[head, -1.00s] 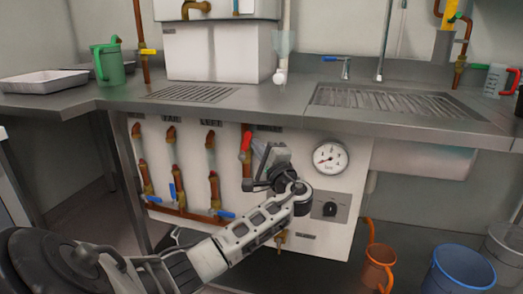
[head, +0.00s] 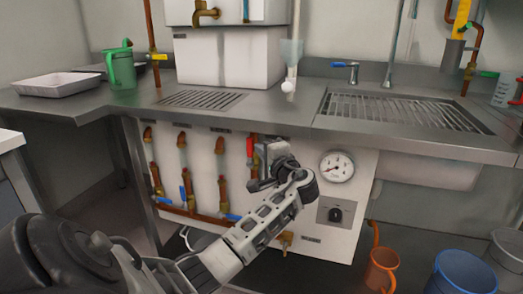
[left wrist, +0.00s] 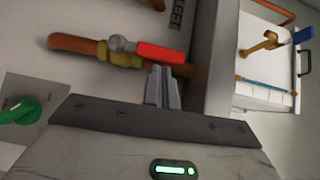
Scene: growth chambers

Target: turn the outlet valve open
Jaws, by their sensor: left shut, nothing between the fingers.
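A valve with a red lever handle (head: 250,147) sits on a copper pipe on the white panel (head: 205,160) under the counter. In the left wrist view the red handle (left wrist: 160,53) lies roughly along its pipe, with a brass body (left wrist: 118,60) at one end. I cannot read this valve's full label. My left gripper (head: 258,158) is at the panel, just right of and below the red handle. Its closed fingers (left wrist: 163,88) are empty and show close beside the handle's free end; I cannot tell whether they touch. My right gripper is not in view.
More copper pipes with blue handles (head: 232,217) run along the panel. A pressure gauge (head: 337,167) and a black knob (head: 335,215) are to the right. The steel counter (head: 280,118) overhangs above. An orange bucket (head: 382,270) and a blue bucket (head: 462,272) stand below right.

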